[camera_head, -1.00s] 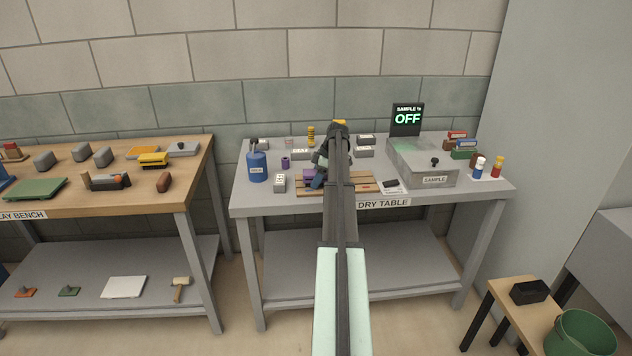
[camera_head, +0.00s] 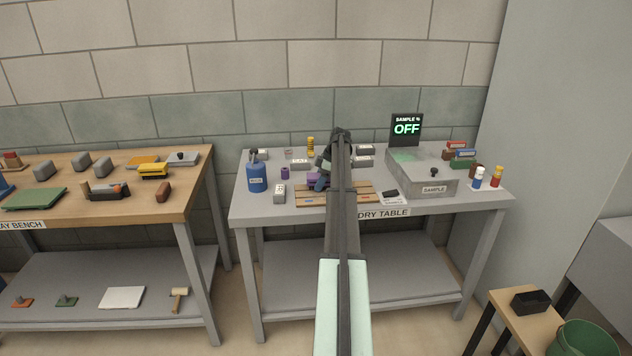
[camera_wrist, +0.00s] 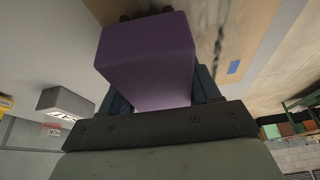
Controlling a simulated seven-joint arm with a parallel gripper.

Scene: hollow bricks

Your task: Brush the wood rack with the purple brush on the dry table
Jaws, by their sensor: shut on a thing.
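The wood rack (camera_head: 356,196) is a low slatted wooden board lying near the front middle of the dry table (camera_head: 470,204). My gripper (camera_head: 318,184) is over the left part of the rack, partly hidden by my arm. It is shut on the purple brush (camera_head: 312,178), whose block fills the upper middle of the wrist view (camera_wrist: 147,50). Dark bristle tufts show at the brush's far edge. Wood (camera_wrist: 235,35) shows beyond the brush in the wrist view. I cannot tell whether the bristles touch the rack.
A blue canister (camera_head: 257,178) and a small purple cup (camera_head: 285,172) stand left of the rack. A grey sample box (camera_head: 425,180) is at the right, with a black sign (camera_head: 406,129) reading OFF behind it. Grey blocks (camera_head: 364,161) stand behind the rack.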

